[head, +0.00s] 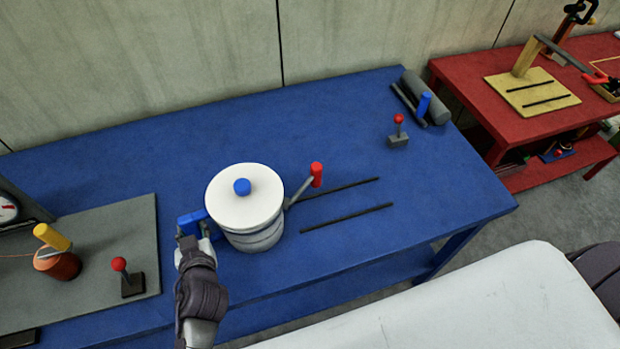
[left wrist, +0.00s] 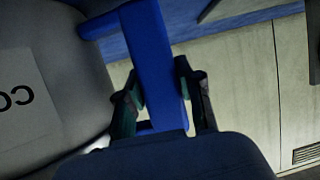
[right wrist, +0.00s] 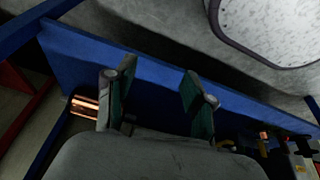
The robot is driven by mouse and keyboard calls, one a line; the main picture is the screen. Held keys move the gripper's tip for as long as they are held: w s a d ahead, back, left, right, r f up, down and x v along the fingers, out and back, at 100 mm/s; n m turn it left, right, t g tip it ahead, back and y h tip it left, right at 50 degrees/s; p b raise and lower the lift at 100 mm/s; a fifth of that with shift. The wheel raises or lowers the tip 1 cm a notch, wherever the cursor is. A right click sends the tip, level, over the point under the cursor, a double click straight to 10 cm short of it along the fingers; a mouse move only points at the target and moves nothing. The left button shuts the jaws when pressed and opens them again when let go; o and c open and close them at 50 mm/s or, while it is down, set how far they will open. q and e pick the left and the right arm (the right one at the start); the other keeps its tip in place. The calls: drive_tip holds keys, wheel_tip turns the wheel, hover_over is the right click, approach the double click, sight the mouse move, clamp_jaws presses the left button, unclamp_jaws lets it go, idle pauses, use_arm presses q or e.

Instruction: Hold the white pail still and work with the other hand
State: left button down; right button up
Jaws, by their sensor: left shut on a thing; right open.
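The white pail (head: 245,205) stands upright on the blue table, with a flat white lid and a blue knob (head: 242,187) on top. A crank with a red grip (head: 317,174) sticks out on its right side. A blue handle (head: 190,222) is on its left side. My left gripper (head: 194,241) is shut on this handle. In the left wrist view, its fingers (left wrist: 166,90) lie on both sides of the blue handle bar (left wrist: 158,55), beside a pale grey wall with dark letters. My right gripper (right wrist: 157,86) is open and empty in the right wrist view; the head view does not show it.
Two dark slots (head: 346,217) run along the blue table (head: 330,120) right of the pail. A red-knobbed lever (head: 398,135) and a grey cylinder (head: 424,98) are at the far right. A grey board (head: 110,235) with an orange spool (head: 60,264) lies left. A red table (head: 480,100) stands beyond.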

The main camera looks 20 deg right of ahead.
sight(316, 178)
drive_tip(key=w+d+r+t, duration=0.2)
drive_tip(key=w+r+t, duration=0.1)
drive_tip(key=w+r, duration=0.4)
drive_tip(key=w+a+r+m+t+y, duration=0.15)
drive_tip(key=w+a+r+y, duration=0.35)
drive_tip(key=r, duration=0.8)
drive_tip(key=a+r+t+y, duration=0.2)
drive_tip(key=a+r, duration=0.4)
drive_tip(key=r, duration=0.7)
drive_tip(key=w+d+r+n+t+y, duration=0.2)
drive_tip(key=w+r+n, duration=0.15)
drive_tip(key=w, duration=0.45)
drive_tip(key=w+d+r+n+t+y, duration=0.1)
drive_tip(key=w+d+r+n+y, duration=0.15)
drive_tip(key=w+n, duration=0.4)
drive_tip(key=shift+m, duration=0.75)
drive_tip(key=x, duration=1.2)
drive_tip(key=shift+w+a+f, duration=0.2)
drive_tip(key=shift+w, duration=0.1)
drive_tip(key=shift+c, duration=0.4)
clamp_jaws()
